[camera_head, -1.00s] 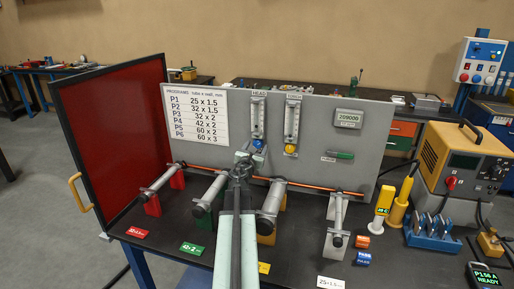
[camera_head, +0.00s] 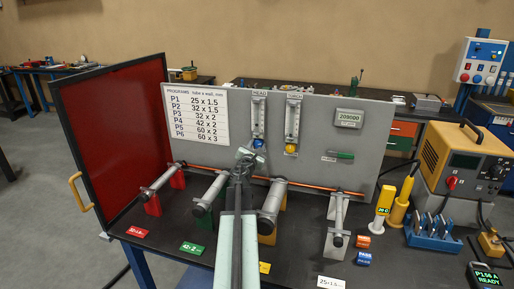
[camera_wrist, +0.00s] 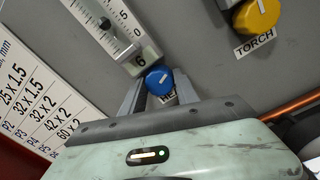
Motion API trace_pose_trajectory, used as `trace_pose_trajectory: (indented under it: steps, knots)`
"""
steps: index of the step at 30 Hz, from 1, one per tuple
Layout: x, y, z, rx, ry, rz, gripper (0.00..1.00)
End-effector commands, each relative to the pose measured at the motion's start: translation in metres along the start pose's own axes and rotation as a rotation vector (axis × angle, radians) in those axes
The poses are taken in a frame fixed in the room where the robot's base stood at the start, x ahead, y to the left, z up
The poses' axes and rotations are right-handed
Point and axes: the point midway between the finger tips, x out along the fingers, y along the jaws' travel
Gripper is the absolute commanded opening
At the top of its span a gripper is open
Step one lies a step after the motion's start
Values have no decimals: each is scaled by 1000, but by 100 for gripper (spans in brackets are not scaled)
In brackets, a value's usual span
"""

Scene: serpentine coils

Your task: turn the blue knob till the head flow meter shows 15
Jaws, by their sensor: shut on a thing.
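The blue knob (camera_wrist: 160,81) sits below the head flow meter (camera_wrist: 110,27) in the wrist view. The knob also shows just above my jaws in the head view (camera_head: 259,143). My gripper (camera_wrist: 160,88) is shut on the blue knob, with one finger on each side of it.
The yellow torch knob (camera_wrist: 256,14) sits close by, right of the blue knob, under the torch flow meter (camera_head: 293,118). A green purge lever (camera_head: 342,155) is further right. A copper-coloured tube (camera_head: 310,186) runs across low on the panel, over several rollers.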

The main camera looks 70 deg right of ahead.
Motion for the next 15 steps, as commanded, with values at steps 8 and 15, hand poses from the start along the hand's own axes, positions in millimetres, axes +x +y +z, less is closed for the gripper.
trace_pose_trajectory:
  steps: [8, 15]
  knots:
    - [0, 0, 0, 9, 0, -1, 0]
    - [0, -1, 0, 8, -1, -1, 58]
